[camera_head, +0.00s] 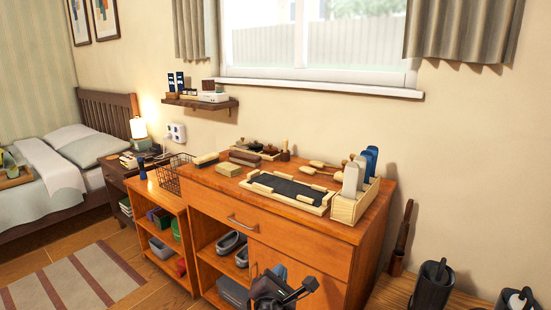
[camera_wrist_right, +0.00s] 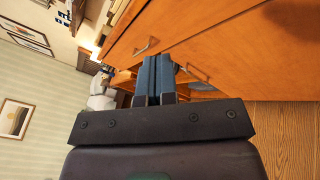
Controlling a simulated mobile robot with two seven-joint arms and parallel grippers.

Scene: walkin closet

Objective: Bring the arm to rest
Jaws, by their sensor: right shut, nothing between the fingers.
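My right gripper (camera_head: 278,271) shows at the bottom centre of the head view, in front of the wooden dresser (camera_head: 290,233). Its black body is low in the picture and cut off by the lower edge. In the right wrist view its two blue fingers (camera_wrist_right: 153,75) lie side by side, shut with nothing between them. They point toward the dresser's orange front (camera_wrist_right: 185,35); I cannot tell the exact gap. My left gripper is in neither view.
Dark holders (camera_head: 432,285) stand at the lower right. Free floor with a striped rug (camera_head: 75,280) is at left.

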